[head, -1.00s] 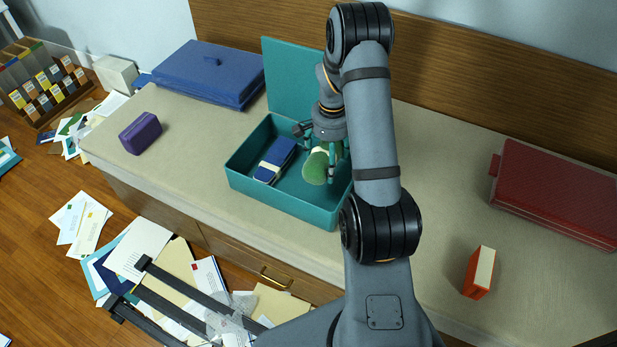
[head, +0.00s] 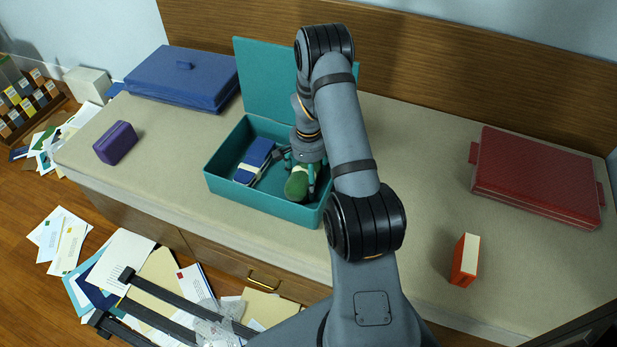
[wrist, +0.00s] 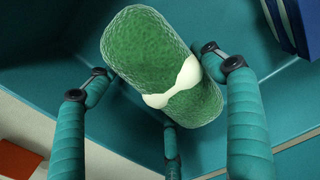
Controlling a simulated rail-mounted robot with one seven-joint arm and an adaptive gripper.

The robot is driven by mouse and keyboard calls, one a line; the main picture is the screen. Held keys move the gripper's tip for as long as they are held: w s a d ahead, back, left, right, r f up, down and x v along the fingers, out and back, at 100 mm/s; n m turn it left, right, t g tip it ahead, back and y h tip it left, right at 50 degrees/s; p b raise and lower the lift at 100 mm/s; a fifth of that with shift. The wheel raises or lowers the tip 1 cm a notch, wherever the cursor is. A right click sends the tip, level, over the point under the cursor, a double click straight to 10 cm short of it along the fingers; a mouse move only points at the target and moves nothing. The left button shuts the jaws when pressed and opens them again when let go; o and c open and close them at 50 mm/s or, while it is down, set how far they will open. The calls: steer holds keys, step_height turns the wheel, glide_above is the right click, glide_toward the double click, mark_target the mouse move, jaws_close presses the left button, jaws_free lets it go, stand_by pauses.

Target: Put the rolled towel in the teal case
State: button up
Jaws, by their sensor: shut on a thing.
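The rolled towel (head: 298,186) is green with a pale band around its middle. It is inside the open teal case (head: 225,189), toward the right side. My gripper (head: 303,170) is shut on the towel from above. In the wrist view, the teal fingers of my gripper (wrist: 165,105) sit around the towel (wrist: 150,55), with the case wall (wrist: 30,60) close by. Whether the towel touches the case floor is hard to tell. The case lid stands open at the back.
A blue bundle with a pale band (head: 256,160) lies in the left part of the case. A closed blue case (head: 180,78) is at the back left, a purple box (head: 115,143) at the left. A red case (head: 535,180) and an orange box (head: 466,260) are at the right.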

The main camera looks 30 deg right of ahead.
steer(key=o, duration=1.3)
steer(key=shift+c, duration=0.2)
step_height(320, 180, up, 12)
steer(key=shift+r+p, duration=0.15)
steer(key=shift+p, duration=0.9)
